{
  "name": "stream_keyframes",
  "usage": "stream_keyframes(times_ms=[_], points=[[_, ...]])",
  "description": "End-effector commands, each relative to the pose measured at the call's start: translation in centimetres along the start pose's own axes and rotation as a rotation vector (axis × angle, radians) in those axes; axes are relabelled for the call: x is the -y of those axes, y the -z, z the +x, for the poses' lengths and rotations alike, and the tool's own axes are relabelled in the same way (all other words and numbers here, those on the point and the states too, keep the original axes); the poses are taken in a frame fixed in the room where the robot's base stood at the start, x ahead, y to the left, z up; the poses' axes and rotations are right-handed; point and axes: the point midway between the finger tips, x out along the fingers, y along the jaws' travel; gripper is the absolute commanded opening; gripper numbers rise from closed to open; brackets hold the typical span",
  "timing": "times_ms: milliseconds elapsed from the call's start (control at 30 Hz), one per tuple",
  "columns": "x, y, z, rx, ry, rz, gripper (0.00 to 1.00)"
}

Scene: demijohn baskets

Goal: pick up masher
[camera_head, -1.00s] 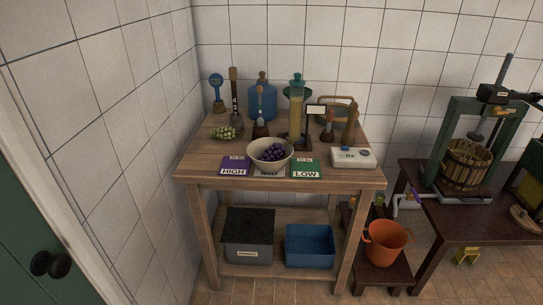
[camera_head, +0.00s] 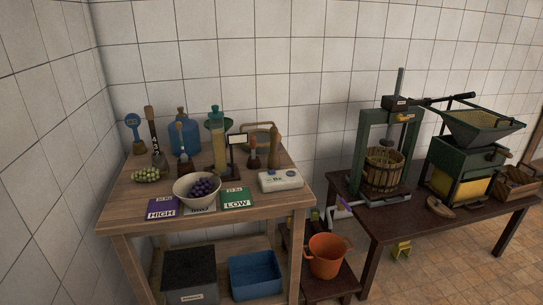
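A brown wooden club-shaped tool (camera_head: 274,147), which looks like the masher, stands upright near the right side of the wooden table (camera_head: 120,209). It is behind the white box-like device and just right of a small dark bottle (camera_head: 254,157). Its lower end is partly hidden behind the device. I cannot tell for certain that it is the masher. My gripper is not in view.
A bowl of purple grapes (camera_head: 187,192), green grapes (camera_head: 146,175), a white device (camera_head: 281,180) and HIGH (camera_head: 160,208) and LOW (camera_head: 236,198) cards crowd the table. A press (camera_head: 361,150) and crusher (camera_head: 463,165) stand on the dark table at right. An orange bucket (camera_head: 326,256) sits low between.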

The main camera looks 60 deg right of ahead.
Motion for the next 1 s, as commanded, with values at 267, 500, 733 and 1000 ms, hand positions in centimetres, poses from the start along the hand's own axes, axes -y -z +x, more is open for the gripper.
stream_keyframes(times_ms=[267, 500, 733, 1000], points=[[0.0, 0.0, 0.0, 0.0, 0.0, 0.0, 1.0], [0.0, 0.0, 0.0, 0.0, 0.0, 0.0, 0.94], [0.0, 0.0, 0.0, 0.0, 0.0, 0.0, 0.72], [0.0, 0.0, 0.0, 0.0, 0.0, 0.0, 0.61]])
